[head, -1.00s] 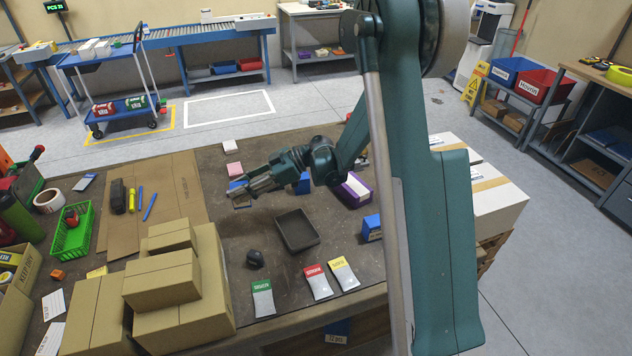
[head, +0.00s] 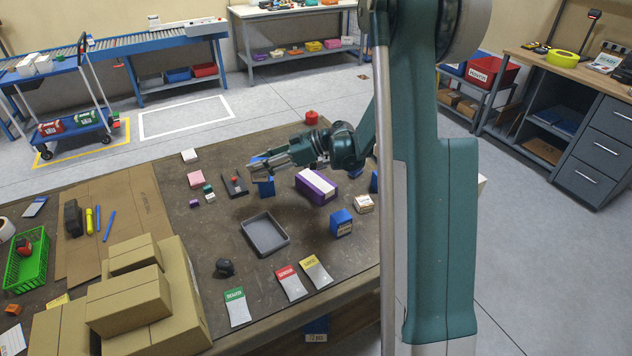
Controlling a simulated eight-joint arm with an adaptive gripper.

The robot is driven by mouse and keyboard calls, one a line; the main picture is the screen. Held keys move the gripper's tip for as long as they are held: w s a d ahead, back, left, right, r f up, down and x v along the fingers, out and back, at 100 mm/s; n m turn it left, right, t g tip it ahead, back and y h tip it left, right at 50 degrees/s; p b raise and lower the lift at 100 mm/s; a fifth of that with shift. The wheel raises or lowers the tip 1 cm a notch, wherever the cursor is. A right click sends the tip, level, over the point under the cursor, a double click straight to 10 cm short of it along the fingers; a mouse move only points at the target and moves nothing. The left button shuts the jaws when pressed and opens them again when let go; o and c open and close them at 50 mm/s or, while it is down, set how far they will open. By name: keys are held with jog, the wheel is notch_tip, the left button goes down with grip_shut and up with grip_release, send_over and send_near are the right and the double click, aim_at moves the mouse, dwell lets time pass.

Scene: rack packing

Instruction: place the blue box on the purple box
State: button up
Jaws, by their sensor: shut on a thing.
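My gripper (head: 266,166) is in the head view, left of the arm column and above the table. It is shut on a small blue box (head: 257,160), mostly hidden by the fingers. The purple box (head: 317,187), with a white label strip on top, lies on the table to the right of and below the gripper in the picture. Nothing is seen on top of it. The held box is apart from it.
Other blue boxes stand left (head: 265,188) and front right (head: 341,223) of the purple box. A white-and-brown box (head: 363,204) is to its right. A grey tray (head: 246,232) lies in front. Cardboard boxes (head: 135,289) are stacked at the front left.

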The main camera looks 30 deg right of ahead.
jog(key=s+d+r+m+t+h, duration=0.1)
jog(key=d+m, duration=0.1)
jog(key=d, duration=0.8)
jog(key=s+d+r+m+t+h, duration=0.1)
jog(key=d+r+t, duration=0.1)
jog(key=d, duration=0.9)
jog(key=shift+m+t+h, duration=0.3)
jog(key=shift+m, duration=0.1)
jog(key=shift+a, duration=0.1)
jog(key=b, duration=0.2)
send_over(316, 180)
notch_tip(316, 180, down, 6)
jog(key=shift+f, duration=0.2)
jog(key=shift+f+b, duration=0.3)
jog(key=shift+f, duration=1.5)
jog(key=shift+f, duration=0.1)
